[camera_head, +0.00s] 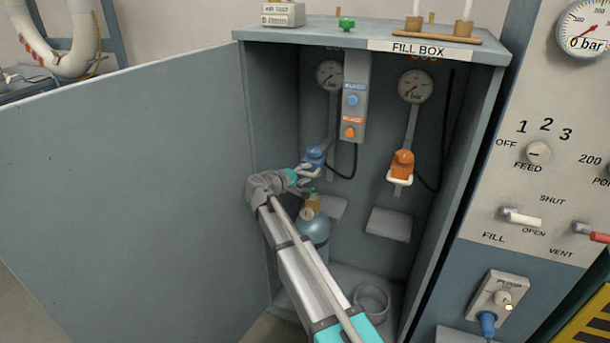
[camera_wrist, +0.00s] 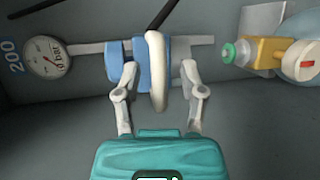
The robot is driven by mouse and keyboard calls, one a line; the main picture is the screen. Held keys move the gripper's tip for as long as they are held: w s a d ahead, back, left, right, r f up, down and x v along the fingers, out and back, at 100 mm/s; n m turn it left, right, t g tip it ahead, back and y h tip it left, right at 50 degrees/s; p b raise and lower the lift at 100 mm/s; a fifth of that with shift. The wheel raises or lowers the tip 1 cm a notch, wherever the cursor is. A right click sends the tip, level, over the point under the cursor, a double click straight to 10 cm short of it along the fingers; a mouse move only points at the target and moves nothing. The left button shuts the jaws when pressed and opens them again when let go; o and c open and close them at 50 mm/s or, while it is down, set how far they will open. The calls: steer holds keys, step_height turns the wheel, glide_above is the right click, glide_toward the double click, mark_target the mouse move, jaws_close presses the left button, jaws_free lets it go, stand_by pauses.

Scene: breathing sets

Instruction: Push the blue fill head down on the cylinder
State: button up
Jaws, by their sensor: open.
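The blue fill head (camera_head: 315,156) hangs on a rail inside the fill box, above the cylinder (camera_head: 317,230). In the wrist view the blue fill head (camera_wrist: 124,72) has a white loop handle (camera_wrist: 158,75). My gripper (camera_head: 305,172) is at the fill head. In the wrist view my gripper (camera_wrist: 158,72) is open, with one finger on each side of the handle; contact is unclear. The cylinder's yellow valve (camera_wrist: 262,52) with a green tip lies right of the fill head, with a gap between. My arm hides part of the cylinder in the head view.
The orange fill head (camera_head: 402,162) hangs to the right on its own rail. A button panel (camera_head: 354,105) and gauges are on the back wall. The open door (camera_head: 130,180) stands left. An empty ring holder (camera_head: 372,302) is on the box floor.

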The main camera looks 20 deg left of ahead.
jaws_close()
stand_by(0.4)
step_height(320, 180, down, 9)
steer(key=b, duration=0.9)
steer(key=shift+s+d+r, duration=0.1)
jaws_free()
steer(key=shift+r, duration=0.1)
stand_by(0.5)
